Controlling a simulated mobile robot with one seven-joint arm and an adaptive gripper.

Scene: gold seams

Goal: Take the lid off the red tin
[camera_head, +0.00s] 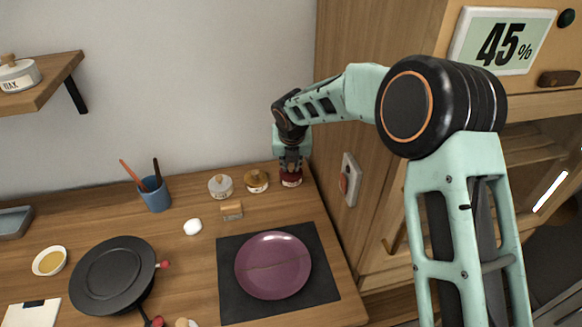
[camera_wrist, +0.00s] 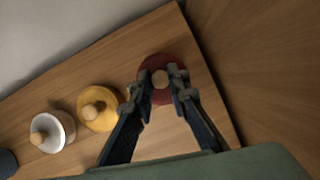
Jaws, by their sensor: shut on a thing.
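The red tin (camera_head: 291,182) stands at the back right corner of the wooden counter, by the cabinet side. In the wrist view its round dark red lid (camera_wrist: 153,68) with a pale wooden knob (camera_wrist: 160,79) shows from above. My gripper (camera_head: 291,166) is right over the tin, pointing down. In the wrist view its two fingers (camera_wrist: 160,84) close on either side of the knob. The lid appears seated on the tin; the fingers hide part of it, so I cannot tell whether there is a gap.
A yellow-lidded tin (camera_head: 256,181) and a white-lidded tin (camera_head: 220,186) stand to the left of the red tin. A blue cup (camera_head: 155,195) holds utensils. A purple plate (camera_head: 273,265) lies on a dark mat (camera_head: 232,299) in front. A black pan (camera_head: 113,274) is at the left. Bare counter (camera_head: 200,254) lies between.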

